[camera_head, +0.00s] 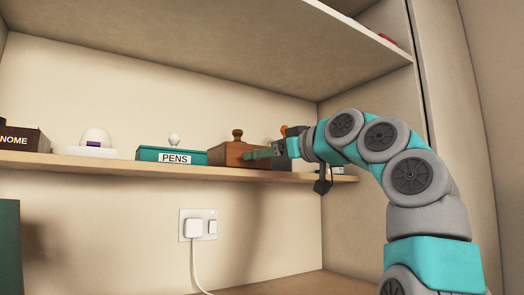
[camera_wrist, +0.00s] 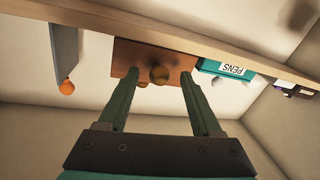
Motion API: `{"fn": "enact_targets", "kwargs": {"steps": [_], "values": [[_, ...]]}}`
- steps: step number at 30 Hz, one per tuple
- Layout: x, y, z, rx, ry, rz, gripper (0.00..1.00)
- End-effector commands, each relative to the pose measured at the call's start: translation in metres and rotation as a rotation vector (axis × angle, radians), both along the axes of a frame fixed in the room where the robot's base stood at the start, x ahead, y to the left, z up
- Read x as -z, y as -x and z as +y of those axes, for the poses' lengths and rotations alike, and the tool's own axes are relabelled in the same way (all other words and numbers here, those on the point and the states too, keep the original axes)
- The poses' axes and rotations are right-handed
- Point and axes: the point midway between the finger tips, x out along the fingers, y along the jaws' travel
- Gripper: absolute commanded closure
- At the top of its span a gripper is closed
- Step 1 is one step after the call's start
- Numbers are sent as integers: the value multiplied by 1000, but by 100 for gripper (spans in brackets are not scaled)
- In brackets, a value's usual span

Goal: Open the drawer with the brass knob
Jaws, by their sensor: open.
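A brown wooden box (camera_head: 228,152) sits on the shelf with a dark knob on top. In the wrist view, which is upside down, its wooden front (camera_wrist: 130,55) carries a round brass-coloured knob (camera_wrist: 159,73). No gap shows around the front there. My gripper (camera_head: 250,154) reaches in from the right at the box, covering part of its front. In the wrist view my gripper (camera_wrist: 159,76) is open, one green finger on each side of the knob, with nothing held. I cannot tell whether the fingers touch the box.
A teal box marked PENS (camera_head: 172,155) with a white knob stands left of the wooden box. A grey box (camera_wrist: 66,50) with an orange knob is close on the other side. An upper shelf (camera_head: 240,40) hangs above.

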Motion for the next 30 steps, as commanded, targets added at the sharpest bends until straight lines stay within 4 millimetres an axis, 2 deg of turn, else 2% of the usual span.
{"fn": "enact_targets", "kwargs": {"steps": [9,27,30], "values": [[0,-5,5,1,1,-1,34],[0,-5,5,1,0,0,100],[0,-5,5,1,-1,-1,100]]}}
